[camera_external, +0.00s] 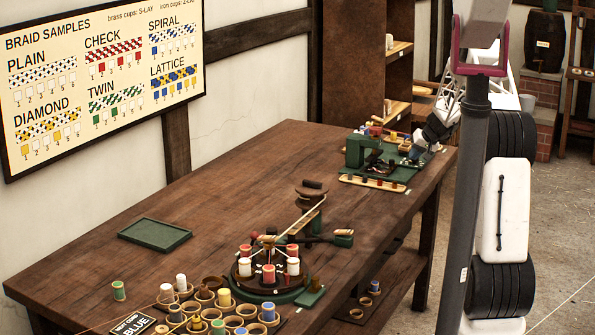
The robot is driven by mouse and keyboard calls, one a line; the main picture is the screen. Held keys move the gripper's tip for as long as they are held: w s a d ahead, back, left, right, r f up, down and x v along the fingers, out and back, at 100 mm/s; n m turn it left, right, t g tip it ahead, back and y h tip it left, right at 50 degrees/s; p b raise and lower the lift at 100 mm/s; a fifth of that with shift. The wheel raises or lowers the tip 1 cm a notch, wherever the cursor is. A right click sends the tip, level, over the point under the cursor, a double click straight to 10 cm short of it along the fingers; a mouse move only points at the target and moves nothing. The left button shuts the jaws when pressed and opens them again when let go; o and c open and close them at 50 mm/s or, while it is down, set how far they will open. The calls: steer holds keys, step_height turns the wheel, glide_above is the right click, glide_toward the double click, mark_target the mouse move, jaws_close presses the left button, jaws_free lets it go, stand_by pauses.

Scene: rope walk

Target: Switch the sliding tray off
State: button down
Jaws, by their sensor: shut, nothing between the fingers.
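My gripper (418,154) is shut and empty at the far right end of the wooden table (240,190). It points down beside a green machine (362,152) and is small and partly hard to make out. A narrow light wooden tray (372,183) with small pieces on it lies along the machine's front side. A flat green tray (155,235) lies alone at the table's left. I cannot tell which of these is the sliding tray, or whether a switch on it is on or off.
A round braiding stand (268,288) with several bobbins and a raised wooden arm stands at mid table. Several cups and spools (215,312) fill the front edge. Shelves (385,60) stand behind the far end. The table's middle left is clear.

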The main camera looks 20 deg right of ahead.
steer(key=v, duration=0.7)
steer(key=shift+r, duration=0.1)
stand_by(0.5)
steer(key=s+a+r+n+g+h, duration=0.1)
steer(key=s+a+r, duration=0.9)
steer(key=s, duration=0.3)
steer(key=s+a+r+n+g, duration=0.1)
steer(key=s+a+r+g, duration=0.1)
steer(key=s+a+r, duration=1)
steer(key=s+a+f+h, duration=0.1)
steer(key=s+a, duration=0.1)
steer(key=s, duration=1.6)
steer(key=s+a+f+h, duration=0.1)
steer(key=s+a+h, duration=0.1)
steer(key=s, duration=1.6)
steer(key=shift+s+a+f+g, duration=0.2)
steer(key=shift+a+f+g, duration=0.1)
steer(key=shift+a, duration=0.35)
steer(key=shift+w+r, duration=0.1)
steer(key=shift+w, duration=0.05)
